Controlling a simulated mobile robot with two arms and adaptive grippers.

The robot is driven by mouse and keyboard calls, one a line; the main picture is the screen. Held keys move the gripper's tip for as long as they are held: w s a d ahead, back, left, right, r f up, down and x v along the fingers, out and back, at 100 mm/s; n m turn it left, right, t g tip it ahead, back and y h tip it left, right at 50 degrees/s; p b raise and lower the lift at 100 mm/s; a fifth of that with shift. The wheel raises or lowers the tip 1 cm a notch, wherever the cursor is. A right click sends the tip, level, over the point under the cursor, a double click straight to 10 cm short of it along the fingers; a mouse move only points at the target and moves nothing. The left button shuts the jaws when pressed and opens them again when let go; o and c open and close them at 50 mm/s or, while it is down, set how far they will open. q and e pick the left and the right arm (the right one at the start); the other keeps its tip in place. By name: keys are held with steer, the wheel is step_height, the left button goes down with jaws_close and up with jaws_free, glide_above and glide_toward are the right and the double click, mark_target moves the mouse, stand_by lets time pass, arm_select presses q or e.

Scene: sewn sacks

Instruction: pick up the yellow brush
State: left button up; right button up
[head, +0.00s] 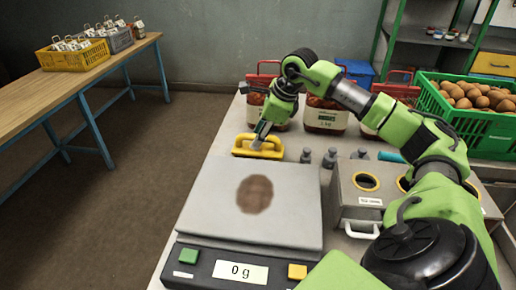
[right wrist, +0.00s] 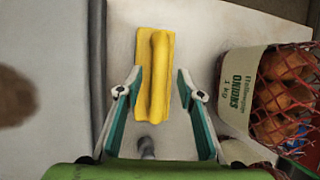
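The yellow brush (head: 243,148) lies flat on the grey worktable behind the scale, with a raised handle ridge along its top. It also shows in the right wrist view (right wrist: 155,75), lengthwise between my fingers. My right gripper (head: 260,140) is over the brush, pointing down. In the right wrist view my right gripper (right wrist: 158,75) is open, with one finger on each side of the brush's near half and visible gaps to it. Whether the fingertips reach down to table level I cannot tell. My left gripper is not in view.
A scale (head: 200,205) with a brown stain and a "0 g" display stands in front of the brush. Red-net onion sacks (right wrist: 285,95) stand to the right and behind. Small grey weights (head: 330,158), a metal box (head: 365,212) and a green potato crate (head: 490,128) are further right.

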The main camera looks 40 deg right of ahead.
steer(key=shift+f, duration=0.1)
jaws_close()
